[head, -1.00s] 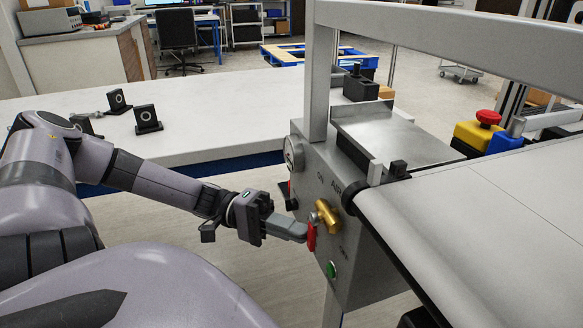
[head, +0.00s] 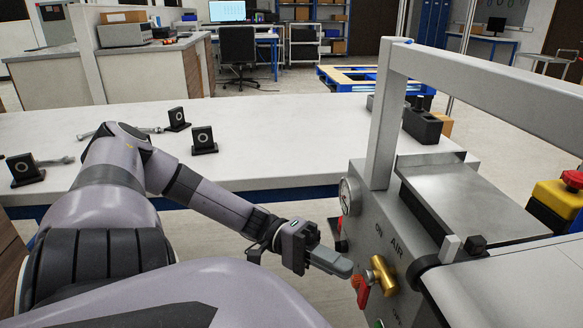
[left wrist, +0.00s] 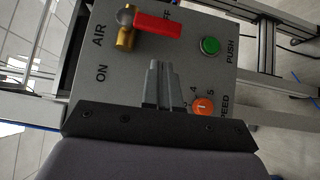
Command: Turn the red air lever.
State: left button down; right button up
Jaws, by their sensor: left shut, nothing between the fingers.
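The red air lever (head: 362,292) is on a brass valve (head: 383,275) on the front of the grey control box. In the left wrist view the red lever (left wrist: 158,25) extends right from the brass valve (left wrist: 124,40), towards the partly covered OFF label and away from ON. My left gripper (head: 345,268) is shut and empty, its fingertips close beside the lever in the head view. In the left wrist view the fingertips (left wrist: 160,66) point at the panel just below the lever, with a small gap in the picture. Contact cannot be told. My right gripper is not in view.
A green push button (left wrist: 210,45) and an orange speed knob (left wrist: 203,106) share the panel. A round gauge (head: 347,195) is on the box's left side. The conveyor (head: 530,285) lies to the right. A white table (head: 270,140) stands behind my left arm.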

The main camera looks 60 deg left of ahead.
pick_arm(q)
jog(key=p+v, duration=0.1)
jog(key=v, duration=0.9)
jog(key=shift+a+r+p, duration=0.2)
jog(key=shift+r+p, duration=0.05)
jog(key=shift+p, duration=0.15)
jog(key=shift+w+d, duration=0.1)
